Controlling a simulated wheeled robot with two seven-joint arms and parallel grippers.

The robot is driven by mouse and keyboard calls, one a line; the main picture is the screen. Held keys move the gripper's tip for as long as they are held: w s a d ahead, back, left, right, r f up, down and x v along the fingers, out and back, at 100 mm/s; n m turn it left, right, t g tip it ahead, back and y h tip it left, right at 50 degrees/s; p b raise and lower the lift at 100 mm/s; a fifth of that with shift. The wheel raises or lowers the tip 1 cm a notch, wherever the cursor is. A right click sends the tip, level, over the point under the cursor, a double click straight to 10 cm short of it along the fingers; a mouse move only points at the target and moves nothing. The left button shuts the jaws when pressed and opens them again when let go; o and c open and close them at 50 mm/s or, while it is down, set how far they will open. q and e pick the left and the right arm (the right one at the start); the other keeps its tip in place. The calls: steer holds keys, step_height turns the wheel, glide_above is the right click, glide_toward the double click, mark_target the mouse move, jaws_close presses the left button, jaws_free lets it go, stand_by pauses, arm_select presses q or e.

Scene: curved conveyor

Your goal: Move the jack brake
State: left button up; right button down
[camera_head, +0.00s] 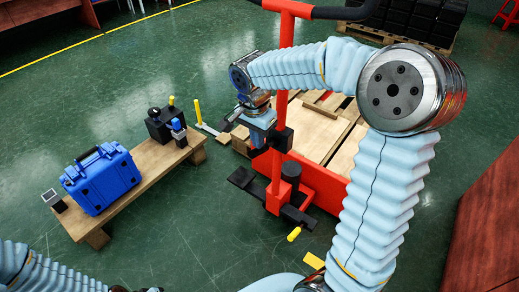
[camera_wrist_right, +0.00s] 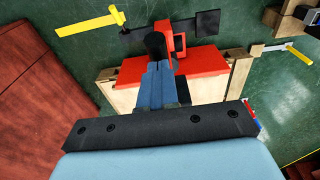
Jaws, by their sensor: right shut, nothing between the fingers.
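The red jack (camera_head: 287,30) stands in the middle of the head view, with its post upright and its black handle at the top. Its base carries black pedal parts (camera_head: 243,180), a black cylinder and a yellow-tipped lever (camera_head: 294,234). I cannot tell which part is the brake. My left gripper is out of view.
A wooden pallet (camera_head: 315,135) lies behind the jack. A low wooden bench (camera_head: 155,160) with a blue case (camera_head: 102,180) stands at left. A yellow-handled tool (camera_head: 198,112) is near the pallet. A reddish-brown block (camera_head: 490,225) is at right. Green floor is open left of the jack.

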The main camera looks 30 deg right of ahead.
mark_target(251, 152)
steer(key=shift+f, duration=0.15)
step_height(251, 152, down, 4)
steer(key=b, duration=0.4)
steer(key=shift+f, duration=0.25)
steer(key=shift+r, duration=0.1)
steer(key=a, duration=0.1)
steer(key=s+a+r, duration=0.1)
steer(key=shift+s+a, duration=0.1)
steer(key=shift+a, duration=0.3)
